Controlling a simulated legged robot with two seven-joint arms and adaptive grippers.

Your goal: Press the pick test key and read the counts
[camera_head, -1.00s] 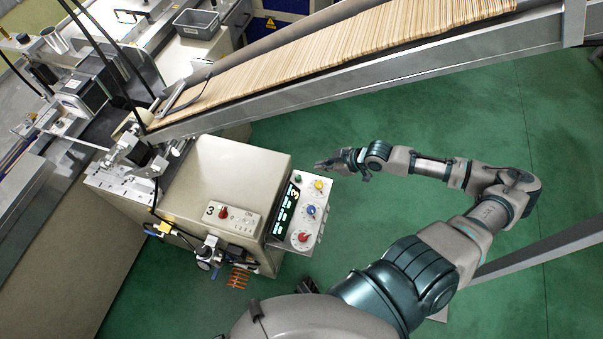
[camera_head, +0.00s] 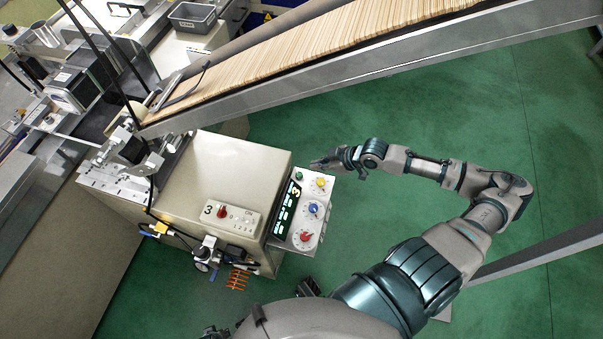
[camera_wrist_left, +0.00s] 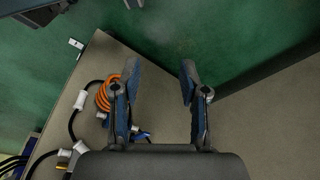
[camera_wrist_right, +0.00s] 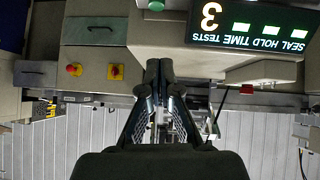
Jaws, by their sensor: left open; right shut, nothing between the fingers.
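The control panel (camera_head: 325,186) on the side of the beige cabinet has a green button (camera_head: 299,174), yellow, blue and red knobs and a dark display (camera_head: 286,210). In the right wrist view the display (camera_wrist_right: 250,28) is upside down, with a large 3, the words SEAL HOLD TIME TESTS and lit green fields; I cannot read counts in them. The green button (camera_wrist_right: 156,5) is at that view's top edge. I cannot tell which control is the pick test key. My right gripper (camera_head: 314,163) is shut and empty by the panel's far end. My left gripper (camera_wrist_left: 159,72) is open and empty.
A sloping conveyor (camera_head: 400,60) full of wooden sticks runs above the far side. A small box with a red knob (camera_head: 222,212) sits on the cabinet top (camera_head: 230,165). An orange coiled hose (camera_head: 238,278) hangs in front. Green floor (camera_head: 400,120) is open to the right.

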